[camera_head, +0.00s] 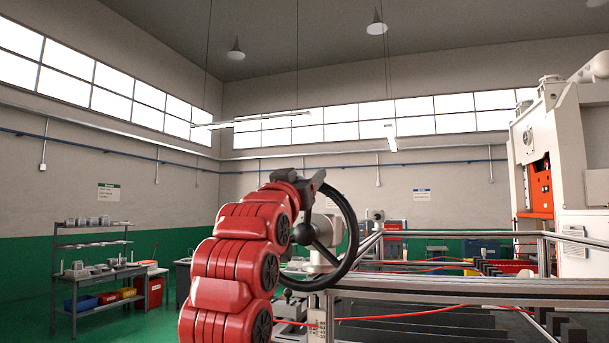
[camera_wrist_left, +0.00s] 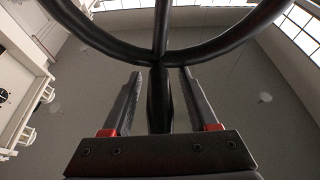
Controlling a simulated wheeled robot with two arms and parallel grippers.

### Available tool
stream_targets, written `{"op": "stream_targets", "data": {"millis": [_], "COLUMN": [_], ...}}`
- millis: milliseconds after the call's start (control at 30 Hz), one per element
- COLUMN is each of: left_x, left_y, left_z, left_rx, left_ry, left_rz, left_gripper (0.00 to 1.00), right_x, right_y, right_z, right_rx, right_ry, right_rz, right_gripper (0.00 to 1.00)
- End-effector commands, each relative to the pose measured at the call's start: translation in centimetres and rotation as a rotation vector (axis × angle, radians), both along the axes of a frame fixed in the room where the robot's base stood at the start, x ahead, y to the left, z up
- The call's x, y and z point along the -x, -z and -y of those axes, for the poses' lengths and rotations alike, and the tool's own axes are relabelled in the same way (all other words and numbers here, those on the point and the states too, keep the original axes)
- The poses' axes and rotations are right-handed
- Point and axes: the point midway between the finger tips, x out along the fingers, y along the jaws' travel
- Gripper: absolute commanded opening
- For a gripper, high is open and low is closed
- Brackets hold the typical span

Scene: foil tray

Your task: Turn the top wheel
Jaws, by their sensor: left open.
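The top wheel (camera_head: 353,231) is a black ring with spokes and a round hub, standing tilted in the middle of the head view. My red left arm rises in front of it and hides part of its left side. My left gripper (camera_head: 314,182) is at the upper rim. In the left wrist view the wheel's rim (camera_wrist_left: 92,38) curves across the top. The open fingers of the left gripper (camera_wrist_left: 160,74) lie on either side of a dark rod of the wheel, with gaps visible on both sides. My right gripper is not in view.
A metal-railed frame (camera_head: 440,286) with red hoses extends right of the wheel. A large white machine (camera_head: 555,150) stands at the right. Shelves (camera_head: 92,245) and a bench with bins (camera_head: 105,297) stand at the left. Green floor is open between bench and arm.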

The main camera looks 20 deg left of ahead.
Motion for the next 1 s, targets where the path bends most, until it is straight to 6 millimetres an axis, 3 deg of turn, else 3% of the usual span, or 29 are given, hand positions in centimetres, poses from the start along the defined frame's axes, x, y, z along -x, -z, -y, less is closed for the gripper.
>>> {"op": "stream_targets", "data": {"millis": [67,400,1000], "left_x": [0.0,0.01,0.0], "left_y": [0.02,0.03,0.05], "left_z": [0.0,0.0,-0.01], "left_rx": [0.0,0.001,0.001], "left_ry": [0.0,0.0,0.0], "left_rz": [0.0,-0.001,-0.002], "left_gripper": [0.59,0.0,0.0], "right_x": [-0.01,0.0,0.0], "right_y": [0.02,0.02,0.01], "right_z": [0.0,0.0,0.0], "right_rx": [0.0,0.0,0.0], "right_ry": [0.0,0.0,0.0], "right_rz": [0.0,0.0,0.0], "right_gripper": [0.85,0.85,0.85]}}
